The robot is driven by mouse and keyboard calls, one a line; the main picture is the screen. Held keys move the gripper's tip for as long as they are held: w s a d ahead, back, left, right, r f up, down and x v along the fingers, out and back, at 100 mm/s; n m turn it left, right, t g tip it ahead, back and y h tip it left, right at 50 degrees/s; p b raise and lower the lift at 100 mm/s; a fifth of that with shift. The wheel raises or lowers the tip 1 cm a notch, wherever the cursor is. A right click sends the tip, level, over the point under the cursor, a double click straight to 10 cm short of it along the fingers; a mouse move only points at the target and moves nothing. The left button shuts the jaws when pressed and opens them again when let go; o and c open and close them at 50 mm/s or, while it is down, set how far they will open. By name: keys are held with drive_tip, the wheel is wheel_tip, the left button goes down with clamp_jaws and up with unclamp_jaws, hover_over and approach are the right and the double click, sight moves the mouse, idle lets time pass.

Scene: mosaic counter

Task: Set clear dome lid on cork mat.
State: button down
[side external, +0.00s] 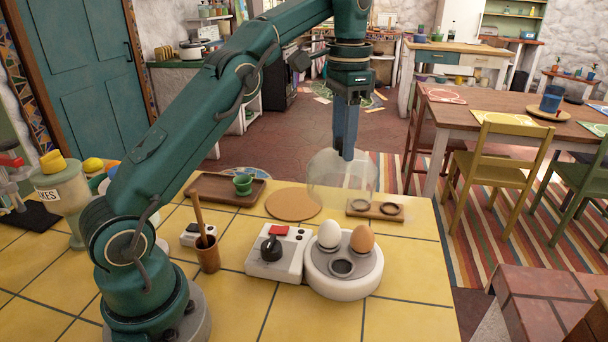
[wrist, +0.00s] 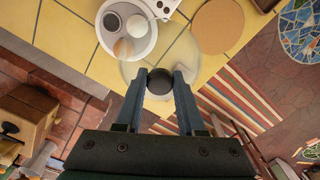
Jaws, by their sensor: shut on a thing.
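The clear dome lid (side external: 326,178) is held in the air near the far edge of the yellow counter, and its black knob (wrist: 160,82) shows in the wrist view. My gripper (side external: 346,156) is shut on that knob, with one blue finger on each side in the wrist view (wrist: 162,78). The round cork mat (side external: 292,204) lies bare on the counter, to the left of the lid in the side view. It also shows in the wrist view (wrist: 217,25), up and right of the lid. The lid is apart from the mat.
A white egg cooker (side external: 343,283) holds a white egg and a brown egg, beside a control box (side external: 275,252). A small wooden rack (side external: 361,214) with ring holes lies under the lid. A brown tray (side external: 210,190) with green cups stands left of the mat.

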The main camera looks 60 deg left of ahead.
drive_tip(key=a+f+n, duration=0.2)
drive_tip(key=a+f, duration=0.2)
drive_tip(key=a, duration=0.3)
drive_tip(key=s+a+f+n, duration=0.1)
drive_tip(key=a+f+n, duration=0.1)
drive_tip(key=a+f, duration=0.3)
drive_tip(key=shift+s+a+f, duration=0.2)
drive_tip(key=shift+a+f, duration=0.05)
drive_tip(key=shift+a, duration=1.1)
drive_tip(key=shift+f, duration=0.95)
idle(2.2)
drive_tip(key=shift+c, duration=2.2)
unclamp_jaws()
